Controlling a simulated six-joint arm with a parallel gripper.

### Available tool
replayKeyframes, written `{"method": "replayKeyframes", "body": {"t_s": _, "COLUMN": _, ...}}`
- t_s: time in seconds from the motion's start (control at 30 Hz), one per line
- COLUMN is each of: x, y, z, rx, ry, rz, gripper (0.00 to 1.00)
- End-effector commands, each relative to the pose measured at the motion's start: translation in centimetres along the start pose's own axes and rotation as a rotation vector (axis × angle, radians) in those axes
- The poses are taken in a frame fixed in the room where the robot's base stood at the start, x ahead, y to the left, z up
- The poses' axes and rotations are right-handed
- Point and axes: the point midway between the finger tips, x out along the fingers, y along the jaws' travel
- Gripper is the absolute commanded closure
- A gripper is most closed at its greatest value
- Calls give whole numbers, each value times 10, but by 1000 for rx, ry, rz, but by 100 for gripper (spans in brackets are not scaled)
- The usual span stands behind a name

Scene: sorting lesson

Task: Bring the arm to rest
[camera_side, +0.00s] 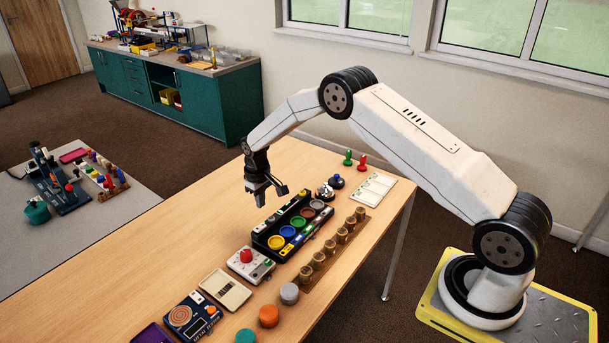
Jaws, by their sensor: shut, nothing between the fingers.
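My gripper (264,198) is shut and empty. The tray holds round cups in yellow, blue, green, red and grey. My white arm arches from its base at the right over the table to the gripper. The gripper looks apart from the tray and the table.
A row of several brown cylinders (323,262) stands right of the tray. A box with a red button (246,255) is in front. The table's left side is clear.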

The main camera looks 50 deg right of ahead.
Motion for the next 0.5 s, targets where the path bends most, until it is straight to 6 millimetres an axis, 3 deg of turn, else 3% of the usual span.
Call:
{"method": "replayKeyframes", "body": {"t_s": 0.27, "x": -5, "y": -2, "z": 2, "rx": 0, "ry": 4, "rz": 0, "gripper": 100}}
{"method": "replayKeyframes", "body": {"t_s": 0.5, "x": -30, "y": -12, "z": 17, "rx": -1, "ry": 26, "rz": 3, "gripper": 100}}
